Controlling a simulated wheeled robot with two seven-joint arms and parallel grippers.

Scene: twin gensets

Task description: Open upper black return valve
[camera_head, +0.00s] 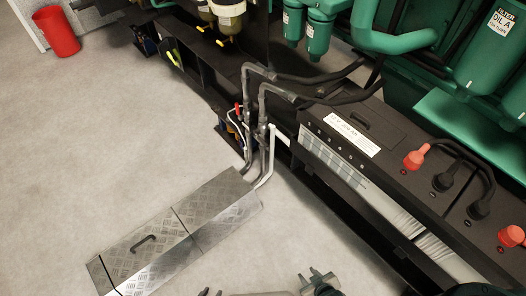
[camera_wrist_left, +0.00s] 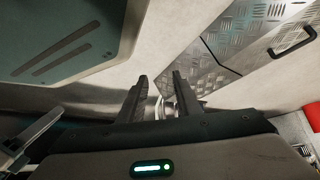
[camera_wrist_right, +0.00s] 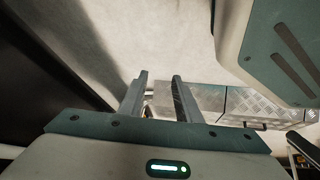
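Two grey pipes (camera_head: 263,105) with dark hoses rise beside the black engine frame in the head view. A small red handle (camera_head: 238,109) sits on the left pipe. I cannot clearly make out a black valve handle; dark fittings on the pipes (camera_head: 262,132) are too small to tell apart. My left gripper (camera_head: 210,292) shows only its tips at the bottom edge; its fingers are apart and empty in the left wrist view (camera_wrist_left: 160,90). My right gripper (camera_head: 321,277) is at the bottom, below the pipes; its fingers are apart and empty in the right wrist view (camera_wrist_right: 158,92).
A metal tread-plate cover (camera_head: 180,235) lies on the floor at lower left, meeting the pipes. A black battery box (camera_head: 400,165) with red terminal caps stands at right. Green machinery (camera_head: 470,60) fills upper right. A red bin (camera_head: 57,31) stands far left. Left floor is clear.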

